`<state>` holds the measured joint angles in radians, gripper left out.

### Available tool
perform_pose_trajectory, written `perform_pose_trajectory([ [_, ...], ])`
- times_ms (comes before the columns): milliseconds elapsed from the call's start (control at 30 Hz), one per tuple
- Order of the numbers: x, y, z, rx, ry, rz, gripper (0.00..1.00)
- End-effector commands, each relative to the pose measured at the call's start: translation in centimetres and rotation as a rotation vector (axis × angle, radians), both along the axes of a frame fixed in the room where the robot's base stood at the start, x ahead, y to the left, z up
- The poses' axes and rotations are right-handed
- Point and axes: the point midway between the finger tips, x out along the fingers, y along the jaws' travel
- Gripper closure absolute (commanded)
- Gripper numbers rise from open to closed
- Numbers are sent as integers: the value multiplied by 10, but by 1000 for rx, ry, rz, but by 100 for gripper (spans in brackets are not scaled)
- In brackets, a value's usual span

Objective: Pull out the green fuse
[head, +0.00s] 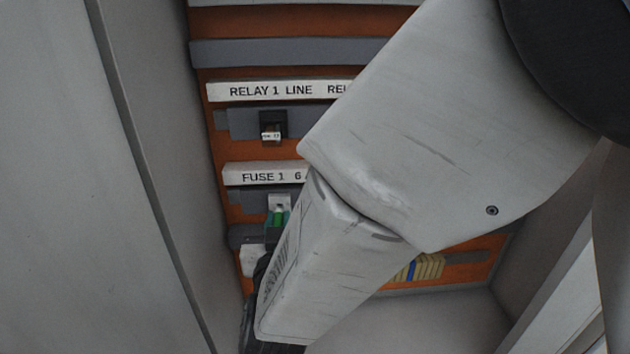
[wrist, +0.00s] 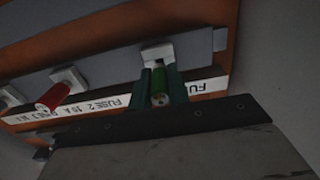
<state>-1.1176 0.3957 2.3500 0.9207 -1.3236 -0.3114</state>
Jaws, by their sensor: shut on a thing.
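The green fuse (wrist: 159,82) shows in the wrist view as a short green cylinder with a pale end. Its far end meets a white holder (wrist: 157,53) on the grey rail; I cannot tell how deep it sits there. My gripper (wrist: 160,92) has its two dark green fingers on either side of the fuse and is shut on it. In the head view a bit of the green fuse (head: 279,215) shows below its white holder (head: 280,201), under the FUSE 1 label (head: 265,176). My arm hides much of the fuse row there.
A red fuse (wrist: 53,96) stands in the adjacent holder in the wrist view. A relay (head: 272,125) sits on the rail above the fuse row. Yellow and blue terminals (head: 425,267) are low on the orange panel. A grey cabinet wall (head: 165,150) rises close on the left.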

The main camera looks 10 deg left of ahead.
Motion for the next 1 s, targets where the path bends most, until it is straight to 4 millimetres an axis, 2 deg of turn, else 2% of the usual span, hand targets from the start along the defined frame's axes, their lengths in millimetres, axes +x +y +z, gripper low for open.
perform_pose_trajectory([
  [1000,-38,-9,0,0,0,0,100],
])
